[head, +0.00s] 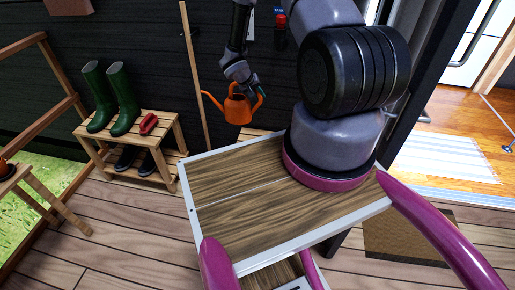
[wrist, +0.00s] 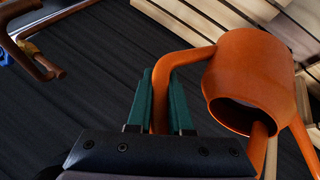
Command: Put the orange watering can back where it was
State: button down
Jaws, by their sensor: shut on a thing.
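The orange watering can (head: 238,108) hangs from my gripper (head: 258,94) in the head view, in front of the dark wall. Its spout points left. In the wrist view the can (wrist: 250,75) is at the right, and the green fingers of my gripper (wrist: 162,95) are closed around its curved handle. In the head view the can appears above a low wooden surface that is mostly hidden behind my body, and I cannot tell the gap between them.
A slatted wooden rack (head: 160,128) holds green boots (head: 122,98), a red item (head: 148,124) and dark shoes below. A wooden pole (head: 194,75) leans on the wall left of the can. A wooden stool (head: 40,190) stands far left. A doorway opens at right.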

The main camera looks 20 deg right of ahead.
jog(key=d+f, duration=0.4)
jog(key=f, duration=0.7)
jog(key=d+f, duration=0.5)
jog(key=f, duration=0.6)
jog(key=shift+w+f, duration=0.35)
jog(key=shift+f, duration=0.2)
jog(key=c, duration=0.8)
grip_release()
jog(key=shift+c, duration=0.2)
jog(key=v, duration=1.2)
